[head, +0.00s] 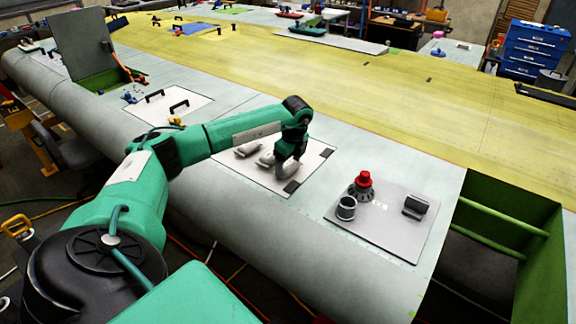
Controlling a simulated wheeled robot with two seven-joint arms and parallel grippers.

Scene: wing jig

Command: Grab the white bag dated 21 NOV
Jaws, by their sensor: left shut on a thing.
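Several small white bags lie on a white square mat (246,173) on the wing's grey surface. One white bag (247,148) is at the left and another (265,159) is beside it, nearer the gripper. My left gripper (287,167) points down at the right part of the mat and is shut on a white bag (292,169), partly hidden by the fingers. No date is readable on any bag, so I cannot tell which is 21 NOV. My right gripper is not in view.
To the right, a grey plate (390,240) carries a red-topped part (363,184), a metal cup (346,208) and a black-handled block (415,207). An open green bay (505,215) lies further right. A raised hatch panel (82,47) stands at far left.

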